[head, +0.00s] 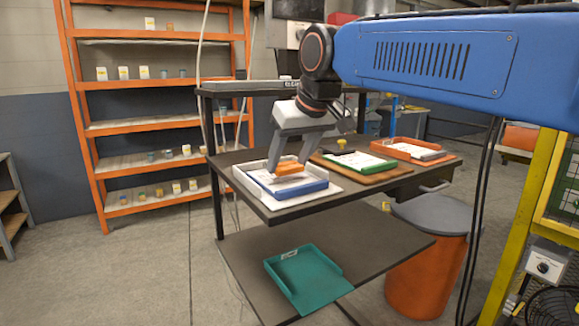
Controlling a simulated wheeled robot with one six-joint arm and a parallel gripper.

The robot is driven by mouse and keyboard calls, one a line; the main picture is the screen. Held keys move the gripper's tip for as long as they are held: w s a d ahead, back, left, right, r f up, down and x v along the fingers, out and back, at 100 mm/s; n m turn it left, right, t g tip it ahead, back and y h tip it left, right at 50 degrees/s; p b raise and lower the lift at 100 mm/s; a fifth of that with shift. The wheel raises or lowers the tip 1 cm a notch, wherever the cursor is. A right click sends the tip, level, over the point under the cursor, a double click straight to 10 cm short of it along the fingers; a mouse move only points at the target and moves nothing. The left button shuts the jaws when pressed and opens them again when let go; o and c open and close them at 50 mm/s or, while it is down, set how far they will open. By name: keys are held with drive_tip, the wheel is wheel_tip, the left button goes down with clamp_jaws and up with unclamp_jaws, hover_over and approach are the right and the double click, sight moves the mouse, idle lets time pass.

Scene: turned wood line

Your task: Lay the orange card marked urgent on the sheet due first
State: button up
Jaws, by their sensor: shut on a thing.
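My gripper (288,166) is shut on the orange card (290,168). It holds the card over the left tray, low and close to the paper; I cannot tell whether the card touches it. This tray has pale walls and a blue front edge (303,189), with a white sheet (262,176) in it. In the middle a green-edged tray (376,169) holds a white sheet (356,159). At the right an orange-edged tray (438,156) holds another white sheet (408,149). The writing on the sheets and card is too small to read.
The trays stand on a dark workbench (240,157), the middle one on a brown board (365,178). A small yellow object (341,143) is behind the green-edged tray. A teal tray (318,290) lies on the lower shelf. An orange bin with a grey lid (430,213) stands at the right.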

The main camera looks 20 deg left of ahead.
drive_tip(key=shift+f, duration=0.85)
drive_tip(key=o, duration=1)
drive_tip(key=shift+f, duration=0.1)
drive_tip(key=shift+s+d+r, duration=0.1)
drive_tip(key=shift+r, duration=0.3)
drive_tip(key=v, duration=1.1)
drive_tip(key=shift+s+d+r, duration=0.1)
drive_tip(key=shift+d+r, duration=0.05)
drive_tip(key=shift+d, duration=0.1)
